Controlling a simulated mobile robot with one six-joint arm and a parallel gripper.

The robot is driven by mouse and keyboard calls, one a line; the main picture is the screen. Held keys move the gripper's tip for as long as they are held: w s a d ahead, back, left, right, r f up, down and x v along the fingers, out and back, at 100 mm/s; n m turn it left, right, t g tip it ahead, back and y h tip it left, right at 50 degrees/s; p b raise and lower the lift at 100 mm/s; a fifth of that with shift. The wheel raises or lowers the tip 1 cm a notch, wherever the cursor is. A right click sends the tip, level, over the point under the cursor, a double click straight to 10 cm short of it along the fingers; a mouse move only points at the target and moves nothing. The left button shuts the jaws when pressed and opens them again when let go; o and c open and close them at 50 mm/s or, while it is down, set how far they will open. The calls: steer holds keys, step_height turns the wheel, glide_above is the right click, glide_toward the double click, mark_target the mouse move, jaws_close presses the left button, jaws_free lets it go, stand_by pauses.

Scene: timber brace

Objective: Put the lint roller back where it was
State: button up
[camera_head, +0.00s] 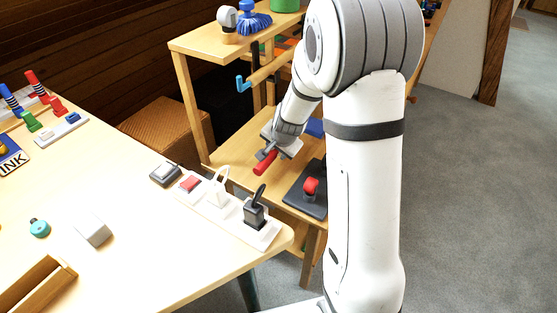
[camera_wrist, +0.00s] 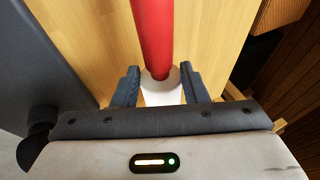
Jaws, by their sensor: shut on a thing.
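The lint roller has a red handle (camera_head: 265,162) and a white end. In the wrist view its red handle (camera_wrist: 152,35) points away from me, and its white part (camera_wrist: 162,88) sits between my two dark fingers. My gripper (camera_wrist: 160,92) is shut on that white part. In the head view my gripper (camera_head: 279,147) is over the lower wooden shelf (camera_head: 257,185), with the handle pointing down and to the left. I cannot tell how far the handle is above the shelf.
A dark base with a red knob (camera_head: 311,188) stands on the shelf to the right. The upper shelf holds a blue brush (camera_head: 254,22). A wicker box (camera_head: 165,130) is behind the table.

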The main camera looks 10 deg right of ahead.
mark_target(278, 155)
steer(key=shift+f+b, duration=0.9)
steer(key=shift+f, duration=0.65)
steer(key=shift+f, duration=0.2)
steer(key=o, duration=0.8)
steer(key=shift+c, duration=0.2)
steer(key=a+p+v, duration=0.1)
steer(key=p+v, duration=0.4)
steer(key=v, duration=0.6)
steer(key=s+r+n+g, duration=0.2)
steer(key=s+r+n, duration=0.2)
steer(key=s, duration=0.7)
steer(key=s+r+n+g, duration=0.2)
steer(key=s+r+n, duration=0.3)
steer(key=s, duration=0.6)
steer(key=shift+s+d+r+n+h, duration=0.25)
steer(key=shift+d+r+n+h, duration=0.05)
steer(key=shift+d, duration=0.05)
